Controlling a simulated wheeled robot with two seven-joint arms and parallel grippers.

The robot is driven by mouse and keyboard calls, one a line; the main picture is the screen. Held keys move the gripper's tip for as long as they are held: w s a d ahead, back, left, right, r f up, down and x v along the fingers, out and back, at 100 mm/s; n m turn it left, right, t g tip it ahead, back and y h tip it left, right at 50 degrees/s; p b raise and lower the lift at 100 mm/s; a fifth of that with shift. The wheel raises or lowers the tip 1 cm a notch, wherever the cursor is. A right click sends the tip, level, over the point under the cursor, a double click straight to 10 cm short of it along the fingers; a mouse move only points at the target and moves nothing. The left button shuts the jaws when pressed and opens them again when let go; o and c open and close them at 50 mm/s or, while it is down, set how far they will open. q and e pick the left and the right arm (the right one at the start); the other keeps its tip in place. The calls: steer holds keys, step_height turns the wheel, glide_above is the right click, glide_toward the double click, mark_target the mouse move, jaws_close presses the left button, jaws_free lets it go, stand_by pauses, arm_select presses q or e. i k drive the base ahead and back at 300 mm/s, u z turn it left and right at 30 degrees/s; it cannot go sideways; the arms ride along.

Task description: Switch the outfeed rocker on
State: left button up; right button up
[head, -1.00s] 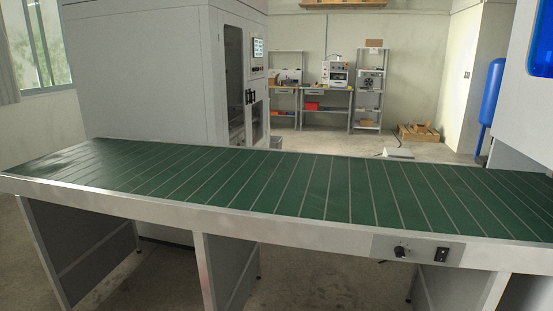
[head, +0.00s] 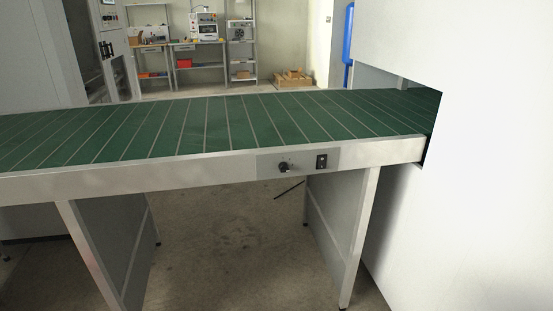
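The outfeed rocker (head: 321,161) is a small black switch on the grey control plate (head: 299,161) set in the conveyor's front rail. Its on or off position is too small to tell. A black rotary knob (head: 284,167) sits on the same plate, to the left of the rocker. The conveyor (head: 200,125) has a green slatted belt and a metal frame. Neither of my grippers shows in the head view.
A large white machine wall (head: 480,200) stands at the right, and the belt runs into its opening. Conveyor legs (head: 335,230) stand below the rail. Open floor (head: 225,240) shows under the conveyor. Shelves and a bench (head: 197,55) stand at the back.

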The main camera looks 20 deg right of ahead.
mark_target(321, 160)
steer(key=z, duration=0.55)
steer(key=k, duration=0.65)
steer(key=z, duration=0.75)
steer(key=i, duration=0.7)
steer(key=u, duration=0.75)
steer(key=i, duration=0.5)
steer(key=u, duration=0.55)
